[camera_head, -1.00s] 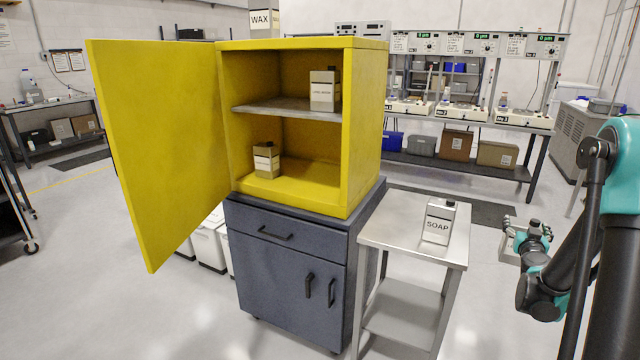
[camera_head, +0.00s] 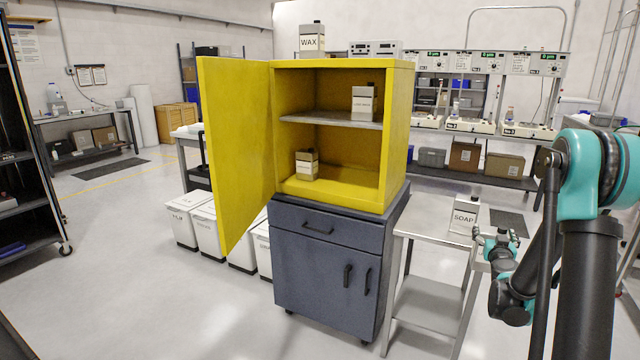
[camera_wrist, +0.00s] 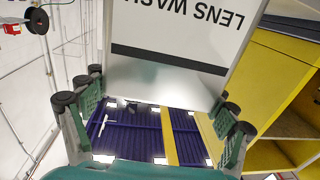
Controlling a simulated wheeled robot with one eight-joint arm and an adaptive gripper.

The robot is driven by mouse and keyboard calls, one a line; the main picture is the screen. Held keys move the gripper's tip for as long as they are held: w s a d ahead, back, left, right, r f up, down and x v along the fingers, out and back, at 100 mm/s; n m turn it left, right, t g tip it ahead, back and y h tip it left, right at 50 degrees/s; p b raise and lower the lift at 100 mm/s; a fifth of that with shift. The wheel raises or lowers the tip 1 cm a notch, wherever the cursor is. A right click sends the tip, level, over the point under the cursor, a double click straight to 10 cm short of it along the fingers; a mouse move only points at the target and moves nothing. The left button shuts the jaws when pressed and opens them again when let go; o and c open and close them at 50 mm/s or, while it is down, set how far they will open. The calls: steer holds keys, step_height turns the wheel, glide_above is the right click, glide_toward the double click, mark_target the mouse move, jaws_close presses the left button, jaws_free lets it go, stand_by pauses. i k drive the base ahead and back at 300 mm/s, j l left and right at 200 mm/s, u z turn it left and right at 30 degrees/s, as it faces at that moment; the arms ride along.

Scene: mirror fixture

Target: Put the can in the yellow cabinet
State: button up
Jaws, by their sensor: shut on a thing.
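A can with a "LENS WASH" label (camera_wrist: 180,25) fills the upper middle of the wrist view, its lettering upside down. My gripper (camera_wrist: 165,105) is shut on it, with a finger on each side. In the head view my gripper (camera_head: 497,238) is at the right, in line with the right edge of the side table; the held can cannot be made out there. The yellow cabinet (camera_head: 395,130) stands on a grey-blue base, its door (camera_head: 235,150) swung wide open to the left. It also shows tilted at the right of the wrist view (camera_wrist: 275,80).
One can (camera_head: 363,103) stands on the cabinet's upper shelf and another (camera_head: 307,165) on its floor, both with free room beside them. A SOAP can (camera_head: 465,216) stands on the metal side table (camera_head: 430,228). A WAX can (camera_head: 312,40) is on top. White bins (camera_head: 205,226) stand behind the door.

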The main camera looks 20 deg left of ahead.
mark_target(352, 189)
steer(key=l+u, duration=0.1)
steer(key=u, duration=0.25)
steer(key=l+u, duration=0.15)
steer(key=u, duration=0.2)
steer(key=l+u, duration=0.1)
steer(key=u, duration=0.25)
